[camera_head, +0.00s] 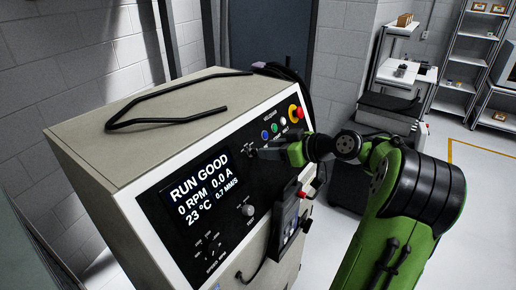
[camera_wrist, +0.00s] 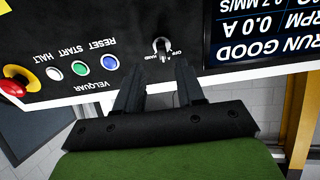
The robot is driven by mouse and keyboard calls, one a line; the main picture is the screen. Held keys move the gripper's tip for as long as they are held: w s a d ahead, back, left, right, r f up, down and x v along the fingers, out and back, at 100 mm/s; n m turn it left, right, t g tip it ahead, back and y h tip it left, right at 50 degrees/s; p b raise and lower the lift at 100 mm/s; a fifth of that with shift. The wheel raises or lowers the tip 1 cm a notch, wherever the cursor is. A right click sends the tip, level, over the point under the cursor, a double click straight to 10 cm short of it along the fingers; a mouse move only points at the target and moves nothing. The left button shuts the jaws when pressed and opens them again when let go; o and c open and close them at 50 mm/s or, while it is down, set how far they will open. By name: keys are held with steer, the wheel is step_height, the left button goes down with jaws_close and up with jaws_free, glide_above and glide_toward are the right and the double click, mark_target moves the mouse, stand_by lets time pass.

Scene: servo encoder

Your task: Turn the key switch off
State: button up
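The key switch (camera_wrist: 161,46) is a small silver switch on the dark control panel, with OFF and HAND lettering by it. The wrist view shows it upside down. In the head view the key switch (camera_head: 251,153) sits above and right of the screen, left of my gripper. My gripper (camera_wrist: 158,68) has its two dark fingers spread, with nothing between them. In the wrist view the switch lies just beyond the fingertips, between their lines. In the head view my gripper (camera_head: 284,151) is close to the panel; I cannot tell the exact gap.
The screen (camera_head: 203,187) reads RUN GOOD. Blue, green and white buttons (camera_wrist: 82,69) and a red emergency stop (camera_wrist: 19,85) on yellow sit beside the switch. A knob (camera_head: 248,210) and a dark handheld unit (camera_head: 284,224) are lower. A black bar (camera_head: 170,117) lies on top.

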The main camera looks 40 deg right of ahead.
mark_target(253, 153)
steer(key=x, duration=0.4)
steer(key=shift+w+a, duration=0.2)
steer(key=shift+a, duration=0.05)
steer(key=shift+s, duration=0.1)
jaws_close()
